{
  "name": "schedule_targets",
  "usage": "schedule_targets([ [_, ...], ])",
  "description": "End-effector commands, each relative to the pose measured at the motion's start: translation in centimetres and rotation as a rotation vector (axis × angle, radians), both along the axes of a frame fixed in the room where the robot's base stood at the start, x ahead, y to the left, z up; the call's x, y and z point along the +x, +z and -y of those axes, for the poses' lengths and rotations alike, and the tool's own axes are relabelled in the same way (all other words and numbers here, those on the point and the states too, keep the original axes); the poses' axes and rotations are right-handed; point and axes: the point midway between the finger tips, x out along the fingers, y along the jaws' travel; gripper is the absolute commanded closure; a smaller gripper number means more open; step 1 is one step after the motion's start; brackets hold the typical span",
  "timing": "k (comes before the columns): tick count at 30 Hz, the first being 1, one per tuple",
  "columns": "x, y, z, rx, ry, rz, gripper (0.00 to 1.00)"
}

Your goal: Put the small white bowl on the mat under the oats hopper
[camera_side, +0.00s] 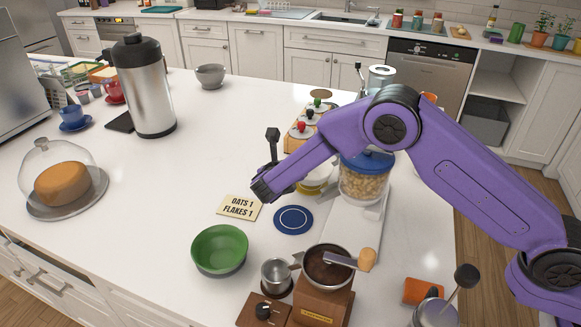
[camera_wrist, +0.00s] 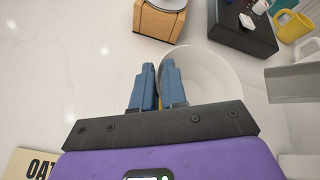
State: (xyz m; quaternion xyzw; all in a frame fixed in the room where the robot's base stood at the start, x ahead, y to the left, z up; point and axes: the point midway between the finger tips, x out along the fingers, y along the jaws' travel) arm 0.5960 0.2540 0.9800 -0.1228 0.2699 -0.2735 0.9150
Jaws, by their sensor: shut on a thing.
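The small white bowl (camera_wrist: 215,75) is in my gripper (camera_wrist: 157,70); the blue fingers are closed on its left rim in the wrist view. In the side view the bowl (camera_side: 318,180) shows only in part behind my purple arm, and my fingertips are hidden. A clear hopper with a blue lid (camera_side: 364,178) holds tan flakes or oats and stands just right of the bowl. A round dark blue mat (camera_side: 293,220) lies bare on the counter in front of it. Something yellow shows below the bowl, mostly hidden. I cannot tell whether the bowl touches anything below.
A card reading "OATS 1 FLAKES 1" (camera_side: 240,207) lies left of the blue mat. A green bowl (camera_side: 220,250) and a coffee grinder (camera_side: 325,275) stand nearer the front. A wooden rack with jars (camera_side: 302,130) stands behind.

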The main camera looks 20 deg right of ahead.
Motion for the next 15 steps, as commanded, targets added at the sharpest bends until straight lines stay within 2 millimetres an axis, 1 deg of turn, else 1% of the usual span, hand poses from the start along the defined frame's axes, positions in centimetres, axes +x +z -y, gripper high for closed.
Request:
schedule_targets([
  [2, 0.02, -0.59, -0.01, 0.000, 0.000, 0.001, 1.00],
  [12, 0.01, -0.86, -0.03, 0.000, 0.002, 0.002, 1.00],
  [13, 0.00, -0.93, -0.03, 0.000, 0.001, 0.001, 0.85],
  [14, 0.00, -0.91, -0.04, 0.000, 0.001, 0.001, 0.75],
  [15, 0.00, -0.90, -0.03, 0.000, 0.001, 0.001, 0.62],
])
